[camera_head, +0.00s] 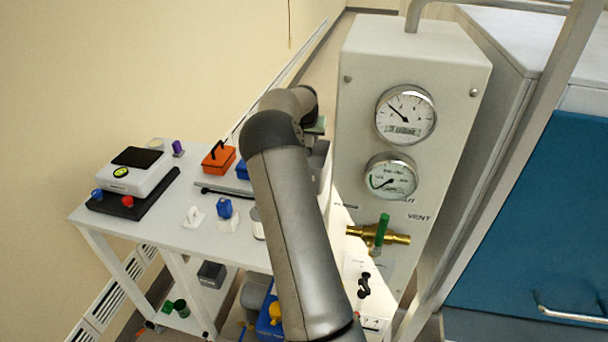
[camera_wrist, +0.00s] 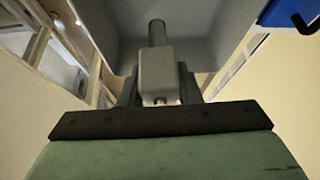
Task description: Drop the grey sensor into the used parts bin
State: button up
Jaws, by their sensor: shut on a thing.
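The grey sensor (camera_wrist: 157,72), a squarish body with a round stem, is between the dark fingers of my gripper (camera_wrist: 158,88) in the wrist view. My gripper is shut on it. A grey open container (camera_wrist: 215,35) fills the view behind and around the sensor; its walls show on both sides. I cannot read a label that marks it as the used parts bin. In the head view, a grey container wall (camera_head: 318,160) shows just right of my arm, which hides the fingers and the sensor.
A white table (camera_head: 160,218) holds an orange box (camera_head: 218,160), a scale-like device (camera_head: 138,172), a blue-topped part (camera_head: 225,209) and a purple item (camera_head: 178,148). A tall gauge panel (camera_head: 400,60) with a brass valve (camera_head: 380,236) stands close to the right of my arm.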

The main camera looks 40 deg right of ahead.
notch_tip(320, 180, down, 2)
jog(key=shift+f+b, duration=0.1)
jog(key=shift+b, duration=0.25)
jog(key=o, duration=1.2)
jog(key=b+v, duration=0.3)
jog(key=v, duration=1.4)
jog(key=shift+r, duration=0.3)
